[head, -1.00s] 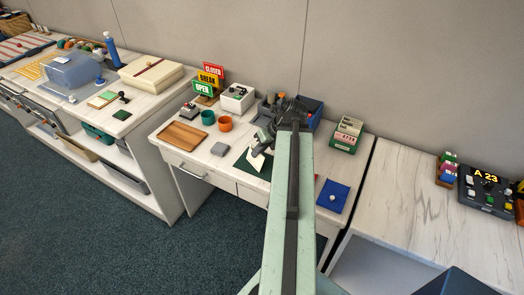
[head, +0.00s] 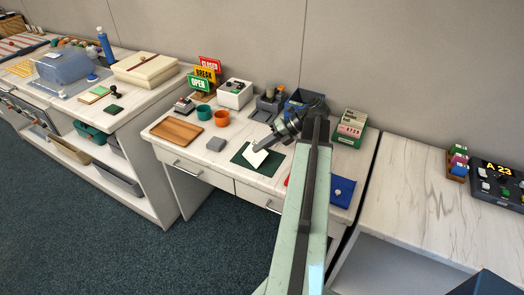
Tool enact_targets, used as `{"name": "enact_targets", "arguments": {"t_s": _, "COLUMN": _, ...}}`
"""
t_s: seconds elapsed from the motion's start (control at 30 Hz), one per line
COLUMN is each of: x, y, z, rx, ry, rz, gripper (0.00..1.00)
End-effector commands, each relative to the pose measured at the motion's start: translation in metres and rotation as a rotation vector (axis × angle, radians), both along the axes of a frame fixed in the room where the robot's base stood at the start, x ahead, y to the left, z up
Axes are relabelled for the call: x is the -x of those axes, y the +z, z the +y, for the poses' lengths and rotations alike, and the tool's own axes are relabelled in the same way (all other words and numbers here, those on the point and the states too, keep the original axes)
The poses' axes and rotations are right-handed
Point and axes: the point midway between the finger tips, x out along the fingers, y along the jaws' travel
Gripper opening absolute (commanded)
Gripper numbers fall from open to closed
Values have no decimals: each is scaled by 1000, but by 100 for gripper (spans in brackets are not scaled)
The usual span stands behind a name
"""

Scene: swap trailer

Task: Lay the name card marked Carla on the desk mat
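The dark green desk mat (head: 273,163) lies near the front of the middle desk. A white card (head: 255,158) is over the mat's left half and looks roughly flat. Its print is too small to read, and I cannot tell whether it touches the mat. My gripper (head: 261,146) reaches down from the right, with its tips at the card's upper edge. Whether the fingers are shut on the card or apart is too small to tell. My arm covers the desk right of the mat.
A wooden tray (head: 177,131), a grey block (head: 216,144), and a teal cup (head: 204,112) and orange cup (head: 222,118) stand left of the mat. A green card box (head: 350,128) and a blue pad (head: 343,192) are to the right. A blue bin (head: 300,101) stands behind my wrist.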

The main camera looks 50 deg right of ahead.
Motion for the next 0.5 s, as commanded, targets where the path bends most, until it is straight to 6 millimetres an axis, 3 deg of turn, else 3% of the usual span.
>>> {"name": "enact_targets", "arguments": {"t_s": 0.1, "x": -2, "y": -9, "z": -2, "rx": -53, "ry": 5, "rz": -10, "gripper": 0}}
{"name": "enact_targets", "arguments": {"t_s": 0.5, "x": -6, "y": -8, "z": 0, "rx": -150, "ry": 16, "rz": -28, "gripper": 0}}
